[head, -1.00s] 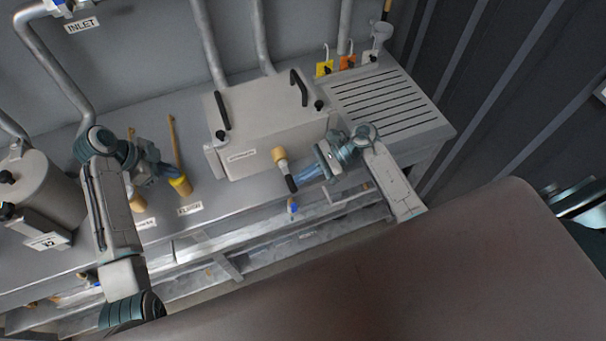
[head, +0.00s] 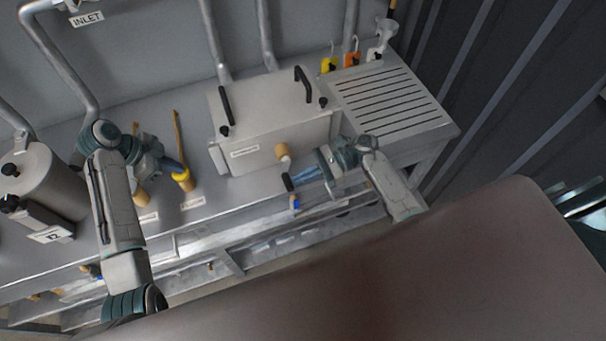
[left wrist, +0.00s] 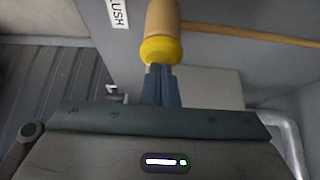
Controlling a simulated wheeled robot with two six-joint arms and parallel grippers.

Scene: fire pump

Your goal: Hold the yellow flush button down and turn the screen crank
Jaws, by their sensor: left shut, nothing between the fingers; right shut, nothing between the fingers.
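The yellow flush button (head: 182,177) is a tan cylinder with a yellow rim on the bench front, by a partly blurred label. My left gripper (head: 174,167) is shut and empty, its fingertips at the yellow rim. In the left wrist view, the shut fingers (left wrist: 161,72) meet the yellow end of the button (left wrist: 161,48); I cannot tell whether it is pressed in. The screen crank has a tan hub (head: 282,150) on the front of the grey box and a dark handle (head: 288,182) hanging below it. My right gripper (head: 296,180) is shut, its fingertips beside the handle, seemingly touching it.
The grey box (head: 265,105) with black lid handles stands on the bench. A slotted drain (head: 385,100) lies to its right. Another tan cylinder (head: 140,190) is left of the button. A grey tank (head: 40,180) is at the far left.

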